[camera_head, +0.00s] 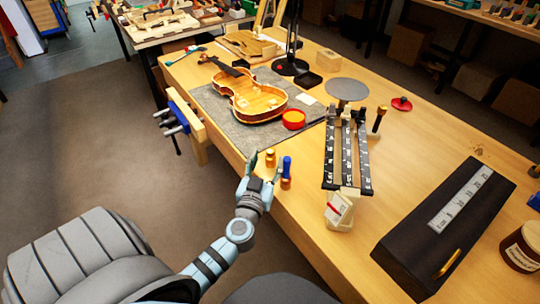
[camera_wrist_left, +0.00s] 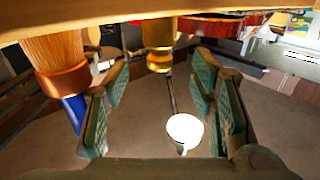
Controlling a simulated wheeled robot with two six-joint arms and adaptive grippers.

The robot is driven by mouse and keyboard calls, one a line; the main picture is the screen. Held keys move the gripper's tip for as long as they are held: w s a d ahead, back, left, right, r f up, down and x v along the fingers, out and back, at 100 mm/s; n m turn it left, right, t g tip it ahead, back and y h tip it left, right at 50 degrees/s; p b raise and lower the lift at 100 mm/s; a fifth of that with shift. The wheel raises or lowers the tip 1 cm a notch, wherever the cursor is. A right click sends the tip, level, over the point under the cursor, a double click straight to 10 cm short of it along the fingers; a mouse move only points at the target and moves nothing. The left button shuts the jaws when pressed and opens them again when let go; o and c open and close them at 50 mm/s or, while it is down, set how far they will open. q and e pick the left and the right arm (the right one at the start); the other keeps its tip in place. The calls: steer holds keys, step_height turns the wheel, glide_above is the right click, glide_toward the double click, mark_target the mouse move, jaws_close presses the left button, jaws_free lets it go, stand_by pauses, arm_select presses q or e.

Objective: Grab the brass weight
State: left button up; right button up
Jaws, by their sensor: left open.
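The brass weight (camera_head: 270,158) is a small golden cylinder near the bench's front edge in the head view. It also shows in the wrist view (camera_wrist_left: 160,45), between the finger pads toward their tips, with clear gaps on both sides. My left gripper (camera_head: 265,169) is open around or just in front of it and holds nothing. A blue-handled tool (camera_head: 287,166) with a copper-coloured end stands close to its right. In the wrist view a wooden piece with a copper ring (camera_wrist_left: 62,80) and blue part is just outside the left finger. My right gripper is not in view.
A violin (camera_head: 258,98) lies on a grey mat (camera_head: 220,112) behind, with a red round tin (camera_head: 293,119). A beam balance (camera_head: 347,150) stands to the right. A dark box (camera_head: 440,235) lies further right. A vise (camera_head: 182,118) juts from the bench's left edge.

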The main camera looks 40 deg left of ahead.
mark_target(270, 155)
arm_select(q)
steer(key=x, duration=0.4)
steer(key=shift+w+a, duration=0.15)
steer(key=shift+w, duration=0.25)
steer(key=shift+s, duration=0.1)
jaws_close()
